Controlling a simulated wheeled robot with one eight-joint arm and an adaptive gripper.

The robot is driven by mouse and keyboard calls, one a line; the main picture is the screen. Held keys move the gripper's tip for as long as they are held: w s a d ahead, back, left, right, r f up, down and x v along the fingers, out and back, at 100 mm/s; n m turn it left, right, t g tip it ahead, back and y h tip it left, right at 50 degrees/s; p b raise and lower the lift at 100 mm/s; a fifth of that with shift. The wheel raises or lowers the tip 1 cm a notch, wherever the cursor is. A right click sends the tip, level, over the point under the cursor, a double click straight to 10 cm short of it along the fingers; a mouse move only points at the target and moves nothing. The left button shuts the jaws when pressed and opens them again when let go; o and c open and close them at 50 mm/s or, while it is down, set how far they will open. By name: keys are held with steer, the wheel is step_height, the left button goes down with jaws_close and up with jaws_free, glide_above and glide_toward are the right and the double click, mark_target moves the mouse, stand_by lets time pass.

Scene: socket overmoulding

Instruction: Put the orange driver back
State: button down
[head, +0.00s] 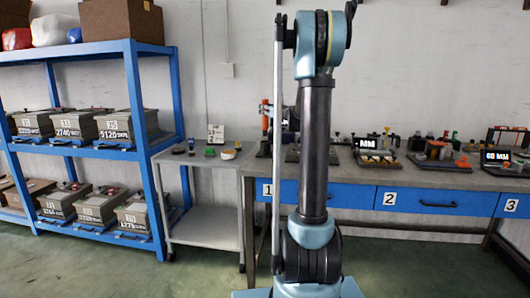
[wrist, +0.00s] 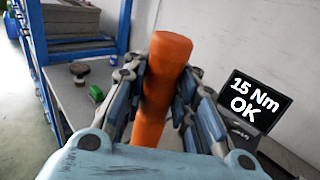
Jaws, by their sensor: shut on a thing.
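The orange driver (wrist: 164,75) is in my gripper (wrist: 160,88), upright with a slight tilt in the wrist view. The fingers close on it from the left and the right. In the head view the driver (head: 265,116) shows as a small orange upright piece left of my arm, above the left end of the bench. My gripper there is mostly hidden behind my arm. The driver's lower end is hidden in both views. A dark display (wrist: 252,102) reading "15 Nm OK" stands to the right of the driver in the wrist view.
A grey side table (head: 205,160) with small items, one green (head: 210,152), stands left of the bench. A blue shelf (head: 130,100) with several grey boxes is farther left. The bench (head: 345,176) has numbered drawers and carries several fixtures and displays toward the right.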

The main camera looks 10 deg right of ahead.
mark_target(267, 128)
step_height(267, 128, down, 10)
steer(key=shift+r, duration=0.15)
stand_by(0.5)
steer(key=c, duration=1.3)
jaws_free()
steer(key=shift+s, duration=0.1)
